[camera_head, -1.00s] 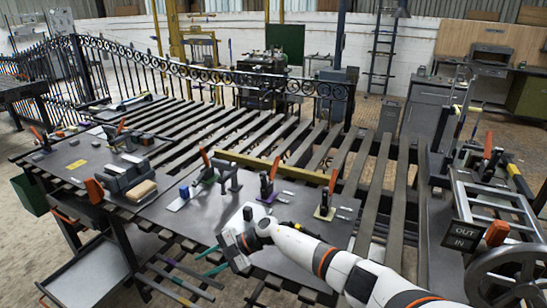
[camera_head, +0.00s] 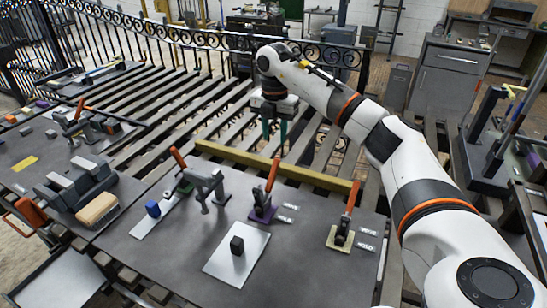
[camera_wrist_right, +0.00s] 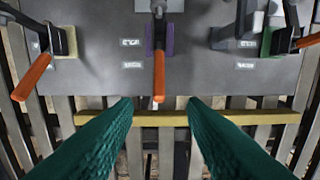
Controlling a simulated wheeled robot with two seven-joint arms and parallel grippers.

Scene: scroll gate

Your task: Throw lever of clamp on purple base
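The clamp on the purple base (camera_head: 262,214) stands on the dark metal table, with its orange lever (camera_head: 272,174) standing up. In the right wrist view the purple base (camera_wrist_right: 150,42) is at top centre and the orange lever (camera_wrist_right: 159,76) points down the picture, between and above the fingertips. My right gripper (camera_head: 274,133) is beyond the table's far edge, past the clamp and apart from it. Its two green fingers (camera_wrist_right: 160,105) are spread wide with nothing between them. My left gripper is out of view.
A clamp on a yellow base (camera_head: 338,240) stands to the right and one on a green base (camera_head: 184,185) to the left, both with orange levers. A yellow bar (camera_head: 280,168) runs behind them.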

